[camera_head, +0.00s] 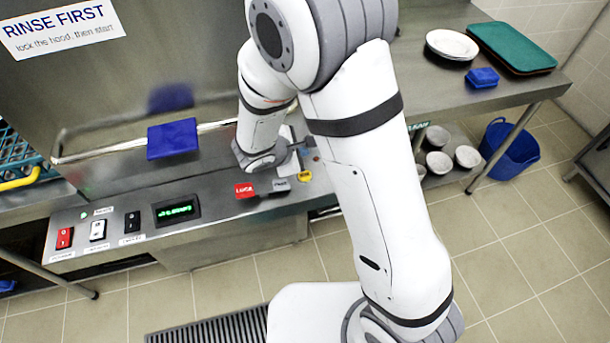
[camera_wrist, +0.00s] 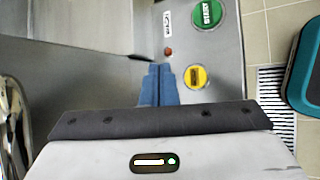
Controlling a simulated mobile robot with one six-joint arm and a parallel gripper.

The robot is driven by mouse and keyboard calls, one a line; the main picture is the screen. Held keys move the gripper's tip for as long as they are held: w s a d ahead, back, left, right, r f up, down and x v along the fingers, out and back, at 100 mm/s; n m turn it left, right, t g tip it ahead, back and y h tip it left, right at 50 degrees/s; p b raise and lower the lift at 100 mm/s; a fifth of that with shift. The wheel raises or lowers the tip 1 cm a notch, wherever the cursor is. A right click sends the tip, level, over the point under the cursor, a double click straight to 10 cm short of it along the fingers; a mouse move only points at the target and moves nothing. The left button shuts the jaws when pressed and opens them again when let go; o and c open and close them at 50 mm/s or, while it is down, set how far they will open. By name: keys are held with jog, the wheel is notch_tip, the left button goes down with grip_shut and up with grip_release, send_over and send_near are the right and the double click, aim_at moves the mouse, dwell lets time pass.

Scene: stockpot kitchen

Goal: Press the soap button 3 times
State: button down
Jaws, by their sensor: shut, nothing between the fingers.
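My gripper (camera_wrist: 159,68) is shut and empty, its two blue fingers side by side in the wrist view. Its tips show over the steel panel just below a small red button (camera_wrist: 168,51), with a gap in the picture. A yellow button (camera_wrist: 196,76) with a dark label lies to the right of the fingertips. A big green START button (camera_wrist: 207,13) is at the top. I cannot read which button is the soap one. In the head view a yellow button (camera_head: 304,175) shows on the front ledge, and my arm hides most of the gripper.
In the head view a red LOCK tag (camera_head: 245,190) lies left of the yellow button. A control panel with rocker switches and a lit green display (camera_head: 177,210) is further left. A blue pad (camera_head: 173,139) is on the hood handle. A green tray (camera_head: 511,48) lies far right.

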aim_at(302, 177)
notch_tip(302, 177, down, 6)
jog(key=b, duration=0.4)
jog(key=shift+f, duration=0.25)
jog(key=shift+f+b, duration=0.35)
jog(key=shift+b, duration=0.15)
dwell(1.2)
jog(key=shift+f+b, duration=0.4)
jog(key=shift+b, duration=0.3)
jog(key=shift+f+b, duration=0.45)
jog(key=shift+b, duration=0.15)
dwell(0.5)
jog(key=shift+r, duration=0.15)
jog(key=shift+r+p, duration=0.45)
jog(key=shift+r, duration=0.35)
